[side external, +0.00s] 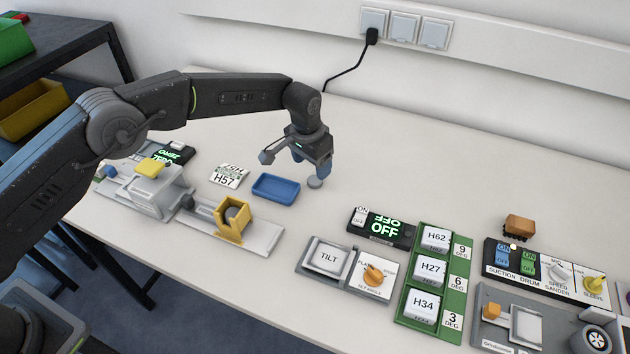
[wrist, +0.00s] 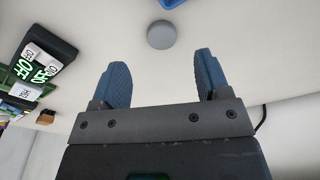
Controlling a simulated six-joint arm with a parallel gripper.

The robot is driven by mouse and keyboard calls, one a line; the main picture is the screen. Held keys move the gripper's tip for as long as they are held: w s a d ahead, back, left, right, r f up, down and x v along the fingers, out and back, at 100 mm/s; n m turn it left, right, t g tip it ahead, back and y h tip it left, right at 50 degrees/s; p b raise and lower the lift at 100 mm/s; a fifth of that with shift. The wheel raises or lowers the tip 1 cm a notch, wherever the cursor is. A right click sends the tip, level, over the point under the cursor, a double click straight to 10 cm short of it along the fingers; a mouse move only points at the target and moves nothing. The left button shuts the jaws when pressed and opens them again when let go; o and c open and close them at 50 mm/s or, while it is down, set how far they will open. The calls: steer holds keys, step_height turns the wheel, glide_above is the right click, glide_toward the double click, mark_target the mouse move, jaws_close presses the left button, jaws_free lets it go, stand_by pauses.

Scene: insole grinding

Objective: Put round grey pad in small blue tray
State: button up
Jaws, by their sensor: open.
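The round grey pad (side external: 315,183) lies flat on the white table, just right of the small blue tray (side external: 276,188). The tray looks empty. My gripper (side external: 312,175) is just above and behind the pad in the side view, pointing down. In the wrist view the pad (wrist: 161,35) lies beyond the blue fingertips, roughly centred between them and not gripped. My gripper (wrist: 158,70) is open and empty there. A bit of the blue tray (wrist: 172,3) shows at the top edge of the wrist view.
Left of the tray are a card marked H57 (side external: 228,176) and a yellow holder (side external: 232,222) on a grey base. To the right stand an OFF display (side external: 384,226), a TILT panel (side external: 327,258) and a green rack (side external: 432,285). The table behind the pad is clear.

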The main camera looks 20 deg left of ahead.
mark_target(315, 180)
steer(key=shift+w+d+f, duration=0.1)
steer(key=shift+w+f, duration=0.15)
steer(key=shift+f, duration=1.2)
steer(key=shift+w+f, duration=0.2)
steer(key=shift+f, duration=1.2)
steer(key=shift+c, duration=0.4)
steer(key=c, duration=1)
steer(key=shift+c, duration=0.3)
steer(key=shift+r, duration=0.1)
